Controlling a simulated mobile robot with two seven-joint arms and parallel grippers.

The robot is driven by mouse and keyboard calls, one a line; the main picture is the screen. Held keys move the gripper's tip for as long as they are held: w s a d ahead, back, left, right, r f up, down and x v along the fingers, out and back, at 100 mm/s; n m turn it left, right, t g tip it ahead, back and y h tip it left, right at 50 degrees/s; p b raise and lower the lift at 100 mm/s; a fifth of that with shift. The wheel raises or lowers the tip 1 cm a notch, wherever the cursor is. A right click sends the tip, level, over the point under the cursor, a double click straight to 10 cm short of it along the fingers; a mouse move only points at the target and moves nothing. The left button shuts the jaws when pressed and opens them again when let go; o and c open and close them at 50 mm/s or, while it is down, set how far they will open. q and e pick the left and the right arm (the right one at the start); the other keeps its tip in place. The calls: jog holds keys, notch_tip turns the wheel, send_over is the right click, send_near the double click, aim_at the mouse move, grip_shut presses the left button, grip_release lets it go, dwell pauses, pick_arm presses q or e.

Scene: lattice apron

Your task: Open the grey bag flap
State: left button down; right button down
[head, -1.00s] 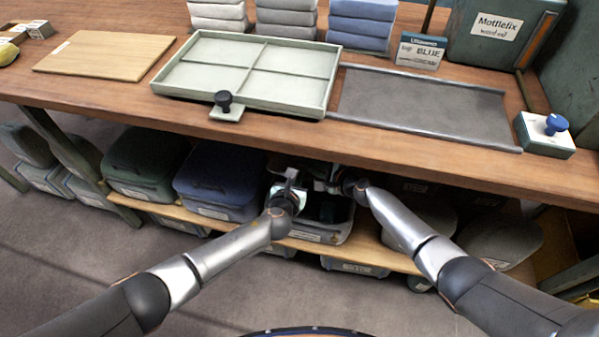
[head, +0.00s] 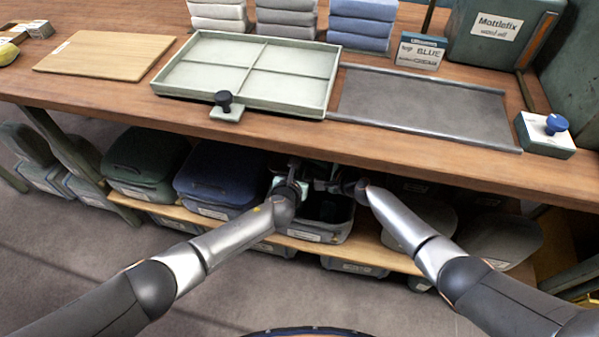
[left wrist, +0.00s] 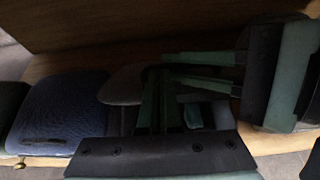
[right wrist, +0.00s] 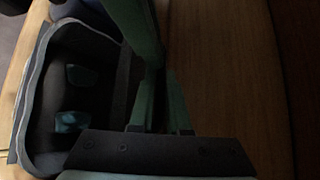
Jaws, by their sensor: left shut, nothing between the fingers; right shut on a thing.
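The grey bag (head: 318,234) stands on the low shelf under the table, and its dark inside shows from above. In the right wrist view the open bag (right wrist: 22,125) fills the left, with small teal things inside. A grey flap-like piece (left wrist: 121,86) shows beside the fingers in the left wrist view. My left gripper (left wrist: 158,80) is shut and empty, at the bag's far side. My right gripper (right wrist: 160,75) is shut on what seems to be the flap's edge; its tips are dark and partly hidden. The two grippers are very close together.
The blue bag (head: 215,178) and a green bag (head: 145,160) stand to the left on the shelf (head: 385,256). Grey rounded bags (head: 500,238) stand to the right.

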pick_arm(q)
jog(key=shift+w+r, duration=0.25)
jog(key=shift+r, duration=0.05)
pick_arm(e)
jog(key=shift+s+f, duration=0.2)
pick_arm(q)
jog(key=shift+d, duration=0.15)
pick_arm(e)
jog(key=c, duration=1.2)
grip_release()
jog(key=shift+o, duration=0.2)
jog(key=shift+d, duration=0.1)
